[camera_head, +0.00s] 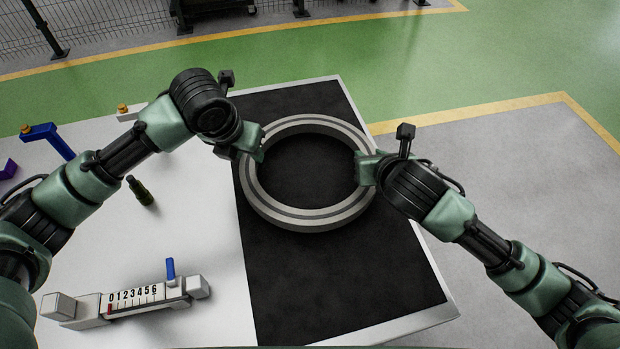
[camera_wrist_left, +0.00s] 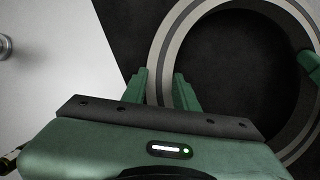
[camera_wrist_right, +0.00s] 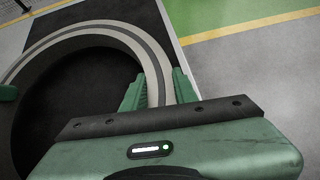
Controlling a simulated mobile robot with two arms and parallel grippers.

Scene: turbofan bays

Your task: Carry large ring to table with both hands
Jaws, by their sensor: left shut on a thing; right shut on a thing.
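The large ring (camera_head: 310,219) is grey metal with a darker groove around its top face. It is over the black mat (camera_head: 340,285) on the table; whether it touches the mat I cannot tell. My left gripper (camera_head: 256,147) is shut on the ring's left wall, and the left wrist view shows its fingers on either side of the ring wall (camera_wrist_left: 162,62). My right gripper (camera_head: 364,168) is shut on the ring's right wall, with its fingers astride the wall (camera_wrist_right: 152,70) in the right wrist view. Parts of the rim are hidden behind the fingers.
On the white table top (camera_head: 200,240) at left are a measuring device with numbers (camera_head: 135,297), a dark green bottle-like object (camera_head: 140,190), a blue bracket (camera_head: 48,138) and a purple piece (camera_head: 8,169). Green floor with yellow lines (camera_head: 480,108) lies beyond the table.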

